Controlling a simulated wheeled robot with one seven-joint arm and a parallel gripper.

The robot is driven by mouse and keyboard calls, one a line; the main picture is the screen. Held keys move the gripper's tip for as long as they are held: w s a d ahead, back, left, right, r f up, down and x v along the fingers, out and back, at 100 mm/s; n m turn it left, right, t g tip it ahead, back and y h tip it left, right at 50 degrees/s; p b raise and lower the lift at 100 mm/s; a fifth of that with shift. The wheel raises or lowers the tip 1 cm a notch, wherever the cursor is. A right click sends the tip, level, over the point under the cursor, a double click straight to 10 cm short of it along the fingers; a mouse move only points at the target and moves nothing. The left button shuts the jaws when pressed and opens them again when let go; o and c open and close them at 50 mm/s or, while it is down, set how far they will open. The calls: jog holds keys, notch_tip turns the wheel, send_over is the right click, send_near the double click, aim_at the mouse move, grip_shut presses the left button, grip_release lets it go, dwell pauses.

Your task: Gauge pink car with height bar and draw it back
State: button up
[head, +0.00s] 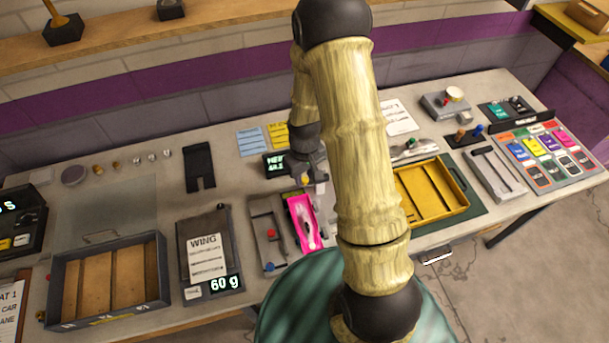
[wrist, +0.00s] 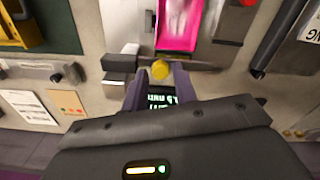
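The pink car (head: 302,222) sits in a narrow track on the bench in the head view. Its pink body (wrist: 180,28) also shows at the top of the wrist view. A yellow knob (wrist: 160,70) stands by the near end of the car, at a grey crossbar (wrist: 192,65) that looks like the height bar. My gripper (wrist: 160,77) is open, with one finger on each side of the knob and visible gaps beside it. It also shows in the head view (head: 313,181) above the car's far end. Whether the bar touches the car is unclear.
A dark display with green text (head: 276,163) stands just behind the track. A grey fixture with a red knob (head: 268,232) is left of the car. A yellow tray (head: 432,192) lies to the right, partly behind my arm.

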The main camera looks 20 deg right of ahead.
aim_at(305, 180)
notch_tip(305, 180, up, 17)
jog(key=b, duration=0.3)
jog(key=shift+r, duration=0.2)
dwell(0.4)
jog(key=shift+s, duration=0.2)
jog(key=s+f+m+t+b, duration=0.1)
jog(key=s+f+m+t, duration=0.1)
jog(key=s, duration=0.9)
jog(key=shift+a+f+m+t, duration=0.25)
jog(key=shift+f+m+t, duration=0.1)
jog(key=shift+m, duration=0.45)
